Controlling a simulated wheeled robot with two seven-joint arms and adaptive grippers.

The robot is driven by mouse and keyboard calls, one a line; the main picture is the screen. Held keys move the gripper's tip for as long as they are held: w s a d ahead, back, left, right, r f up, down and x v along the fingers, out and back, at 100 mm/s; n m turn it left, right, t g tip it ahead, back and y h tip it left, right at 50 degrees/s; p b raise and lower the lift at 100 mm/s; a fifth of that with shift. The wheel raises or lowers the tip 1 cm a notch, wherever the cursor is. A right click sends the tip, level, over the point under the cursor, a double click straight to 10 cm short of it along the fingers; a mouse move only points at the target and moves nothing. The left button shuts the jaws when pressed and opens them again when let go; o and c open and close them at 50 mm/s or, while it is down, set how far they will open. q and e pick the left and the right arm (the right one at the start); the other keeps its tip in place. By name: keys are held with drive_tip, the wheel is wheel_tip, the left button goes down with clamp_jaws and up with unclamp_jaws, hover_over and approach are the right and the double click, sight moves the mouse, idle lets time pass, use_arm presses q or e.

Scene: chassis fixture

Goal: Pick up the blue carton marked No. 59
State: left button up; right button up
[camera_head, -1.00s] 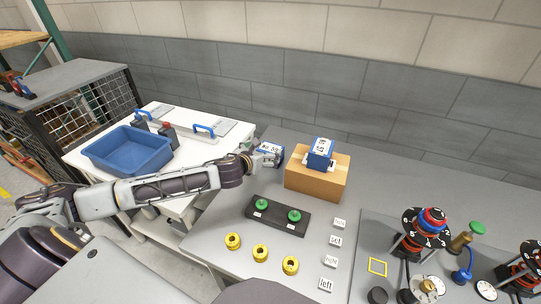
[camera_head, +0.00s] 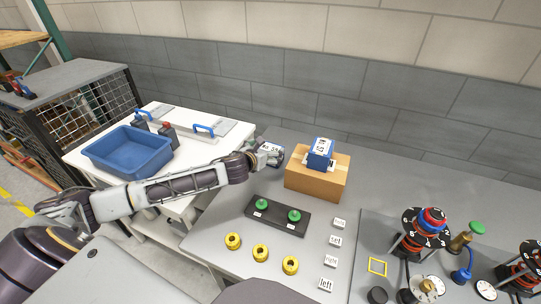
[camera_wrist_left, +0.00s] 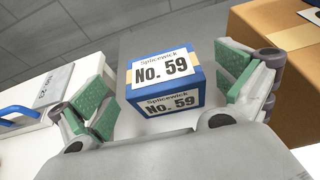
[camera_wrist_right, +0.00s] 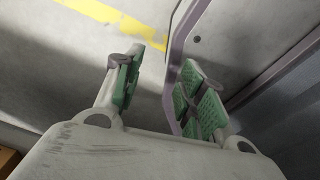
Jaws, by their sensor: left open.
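The blue carton marked No. 59 (camera_wrist_left: 160,74) stands upright on the grey table, with white "Splicewick No. 59" labels on two faces in the left wrist view. In the head view the carton (camera_head: 269,147) is left of the brown box and partly hidden by my left gripper (camera_head: 270,158). In the left wrist view my left gripper (camera_wrist_left: 166,98) is open, with one green-padded finger at each side of the carton and gaps at both sides. My right gripper (camera_wrist_right: 160,88) is open and empty in the right wrist view, over floor, away from the carton.
A brown cardboard box (camera_head: 316,182) beside the carton bears another blue carton (camera_head: 320,152). A black plate with green knobs (camera_head: 278,216) and several yellow rings (camera_head: 261,252) lie nearer. A blue bin (camera_head: 128,151) is on the white table at left.

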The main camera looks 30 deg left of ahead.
sight(270, 148)
use_arm(q)
drive_tip(key=shift+x, duration=2.2)
drive_tip(key=shift+s+f, duration=0.15)
drive_tip(key=shift+f, duration=0.05)
drive_tip(key=c, duration=1.1)
drive_tip(key=shift+o, duration=0.2)
drive_tip(key=shift+r, duration=0.1)
drive_tip(key=shift+r+p, duration=0.5)
drive_tip(key=shift+r, duration=4.45)
